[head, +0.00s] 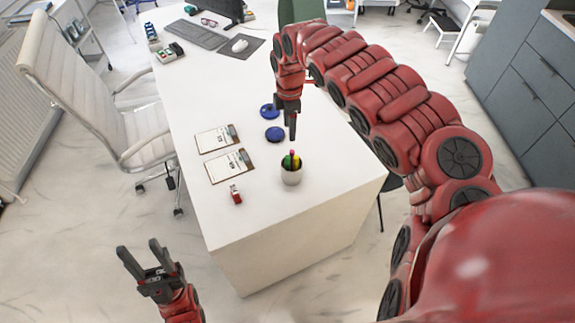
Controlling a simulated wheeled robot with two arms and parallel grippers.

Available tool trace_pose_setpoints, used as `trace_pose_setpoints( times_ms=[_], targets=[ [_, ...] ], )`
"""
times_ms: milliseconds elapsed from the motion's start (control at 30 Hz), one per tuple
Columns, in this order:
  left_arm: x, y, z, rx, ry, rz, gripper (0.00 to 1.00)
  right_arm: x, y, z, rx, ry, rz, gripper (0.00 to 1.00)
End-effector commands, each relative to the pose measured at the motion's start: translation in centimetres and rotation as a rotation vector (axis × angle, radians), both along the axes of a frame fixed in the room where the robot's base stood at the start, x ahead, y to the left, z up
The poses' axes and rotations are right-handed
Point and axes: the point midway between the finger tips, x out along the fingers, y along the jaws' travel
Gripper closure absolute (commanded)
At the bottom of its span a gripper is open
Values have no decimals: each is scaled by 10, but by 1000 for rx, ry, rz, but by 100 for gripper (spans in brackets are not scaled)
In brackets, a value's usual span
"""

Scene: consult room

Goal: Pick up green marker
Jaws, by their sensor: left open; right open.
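The green marker (286,161) stands in a grey cup (291,176) with a pink-tipped marker and a yellow one. The cup is near the front right part of the white desk (262,222). My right gripper (288,122) is open, points down and is above and behind the cup, apart from the markers. My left gripper (139,252) is open and empty at the lower left, off the desk over the floor. The lower part of the green marker is hidden in the cup.
Two clipboards (228,166) and a small red object (235,195) lie left of the cup. Two blue round objects (275,134) lie behind it. A keyboard (195,34) and mouse (239,46) are far back. A white chair (90,85) stands left of the desk.

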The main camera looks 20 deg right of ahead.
Motion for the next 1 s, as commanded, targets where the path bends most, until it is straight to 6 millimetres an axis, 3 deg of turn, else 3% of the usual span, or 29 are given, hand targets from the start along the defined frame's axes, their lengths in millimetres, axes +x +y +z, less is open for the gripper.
trace_pose_setpoints(
  times_ms=[200, 400, 733, 1000],
  targets=[
    [0, 0, -1, 0, 0, 0, 50, -2, 4, -46, 6, 8, -1, 42],
    [0, 0, 11, 0, 0, 0, 50, -1, 3, -76, 6, 2, 0, 42],
    [0, 0, 17, 0, 0, 0, 50, 1, 2, -95, 3, -3, -1, 42],
    [0, 0, 36, 0, 0, 0, 50, -2, 10, -123, 6, -1, -1, 42]
  ],
)
